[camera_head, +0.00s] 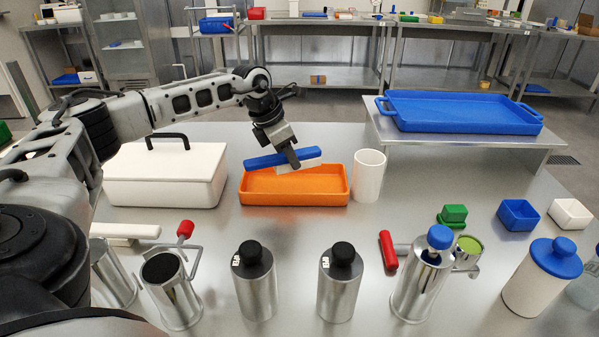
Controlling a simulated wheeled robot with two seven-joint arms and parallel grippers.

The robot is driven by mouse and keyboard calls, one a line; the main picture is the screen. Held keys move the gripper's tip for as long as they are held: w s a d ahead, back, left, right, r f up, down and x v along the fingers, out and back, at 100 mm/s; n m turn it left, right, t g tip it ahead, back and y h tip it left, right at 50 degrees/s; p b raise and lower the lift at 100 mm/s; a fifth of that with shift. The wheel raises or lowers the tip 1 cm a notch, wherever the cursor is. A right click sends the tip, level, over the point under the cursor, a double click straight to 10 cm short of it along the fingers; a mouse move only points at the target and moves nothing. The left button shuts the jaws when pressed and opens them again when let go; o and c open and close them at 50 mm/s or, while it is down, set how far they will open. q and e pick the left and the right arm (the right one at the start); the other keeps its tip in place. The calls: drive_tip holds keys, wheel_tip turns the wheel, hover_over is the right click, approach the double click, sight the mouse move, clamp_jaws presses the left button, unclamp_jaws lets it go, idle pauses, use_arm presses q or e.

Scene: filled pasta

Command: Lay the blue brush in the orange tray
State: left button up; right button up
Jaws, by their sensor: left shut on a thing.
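The blue brush (265,161) has a long blue back with white bristles on its lower side. My left gripper (292,162) is shut on it and holds it slightly tilted over the back part of the orange tray (293,199). The brush overlaps the tray's back rim in the head view; I cannot tell whether it touches the tray. The tray is a shallow orange box on the steel table, and no other thing shows in it. My right gripper is out of view.
A white lidded box (165,178) stands left of the tray, and a white cylinder (369,175) stands close on its right. Steel bottles (254,285) and jugs line the front. A large blue tray (460,110) sits on a raised shelf at right. The table's middle right is clear.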

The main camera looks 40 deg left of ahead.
use_arm(q)
drive_tip(key=w+f, duration=0.1)
drive_tip(key=f, duration=0.1)
drive_tip(key=w+f, duration=0.2)
drive_tip(key=shift+w+f, duration=0.15)
drive_tip(key=shift+w, duration=0.05)
drive_tip(key=shift+f, duration=1.55)
drive_tip(key=o, duration=1.1)
drive_tip(key=shift+f, duration=0.1)
drive_tip(key=shift+c, duration=0.2)
drive_tip(key=v, duration=1.2)
